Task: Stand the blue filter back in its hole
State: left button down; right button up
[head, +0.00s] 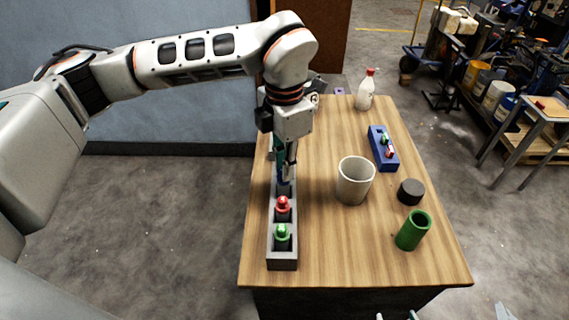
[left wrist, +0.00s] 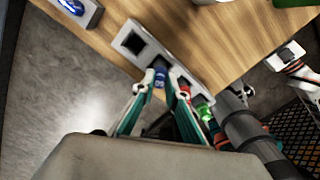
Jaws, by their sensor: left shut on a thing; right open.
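The grey rack (head: 283,264) stands along the table's left edge with a red filter (head: 282,206) and a green filter (head: 281,236) upright in its near holes. My left gripper (head: 287,172) is shut on the blue filter (left wrist: 160,77), above the rack beyond the red one. In the left wrist view the filter is between the fingertips, beside the red filter (left wrist: 185,92). A square hole (left wrist: 133,43) at the rack's far end is empty. Whether the blue filter's lower end is inside a hole cannot be told. My right gripper (head: 450,314) shows only fingertips at the bottom edge, open.
On the table to the right stand a beige cup (head: 355,181), a blue block (head: 377,143) with small green and red pieces, a dark round puck (head: 411,192) and a green cylinder (head: 413,231). A white bottle (head: 366,92) with a red top stands at the far end.

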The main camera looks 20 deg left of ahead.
pick_arm(q)
jog(key=shift+f+b, duration=0.35)
jog(key=shift+f, duration=0.25)
jog(key=c, duration=1.9)
grip_release()
jog(key=shift+o, duration=1.4)
jog(key=shift+r+p, duration=1.2)
jog(key=shift+r, duration=0.6)
jog(key=shift+r+p, duration=1)
jog(key=shift+r, duration=0.7)
